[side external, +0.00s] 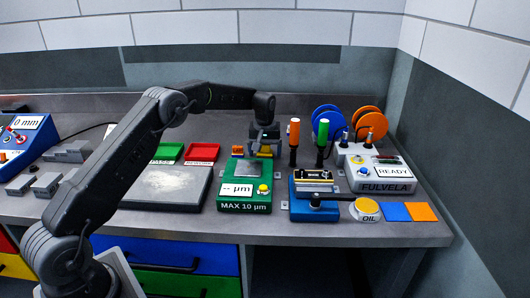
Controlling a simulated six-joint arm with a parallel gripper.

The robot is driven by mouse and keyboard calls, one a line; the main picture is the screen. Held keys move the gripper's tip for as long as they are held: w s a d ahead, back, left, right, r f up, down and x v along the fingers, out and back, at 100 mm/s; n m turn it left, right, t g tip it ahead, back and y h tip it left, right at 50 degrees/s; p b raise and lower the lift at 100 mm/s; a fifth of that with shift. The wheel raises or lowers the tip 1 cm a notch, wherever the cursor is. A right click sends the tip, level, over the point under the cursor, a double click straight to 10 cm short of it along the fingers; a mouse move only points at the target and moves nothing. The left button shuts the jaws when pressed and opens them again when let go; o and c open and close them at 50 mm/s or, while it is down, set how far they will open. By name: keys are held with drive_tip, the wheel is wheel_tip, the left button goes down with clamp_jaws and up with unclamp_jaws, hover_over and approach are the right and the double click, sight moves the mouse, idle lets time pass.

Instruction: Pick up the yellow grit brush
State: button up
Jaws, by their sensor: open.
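A small yellow-orange piece (238,151) lies at the back left of the green gauge box (230,206). It may be the yellow grit brush, but it is too small to tell. My gripper (264,153) points down over the back of the green gauge box, just right of the yellow-orange piece. It is open, and I see nothing held in it. My gripper hides part of what is behind it. Whether the fingers touch anything cannot be told.
Orange (294,133) and green (322,132) handles stand upright to the right, behind a blue fixture (313,212). A white FULVELA machine (385,178) with wheels is further right. A grey dusty plate (165,186) and green and red trays (203,152) lie left.

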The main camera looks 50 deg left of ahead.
drive_tip(key=shift+c, duration=0.3)
drive_tip(key=c, duration=1)
drive_tip(key=shift+o, duration=0.2)
drive_tip(key=shift+r, duration=0.1)
wheel_tip(320, 180, up, 4)
drive_tip(key=s+a+r, duration=0.6)
drive_tip(key=s+a, duration=0.2)
drive_tip(key=shift+a+r, duration=0.2)
drive_tip(key=shift+r, duration=0.15)
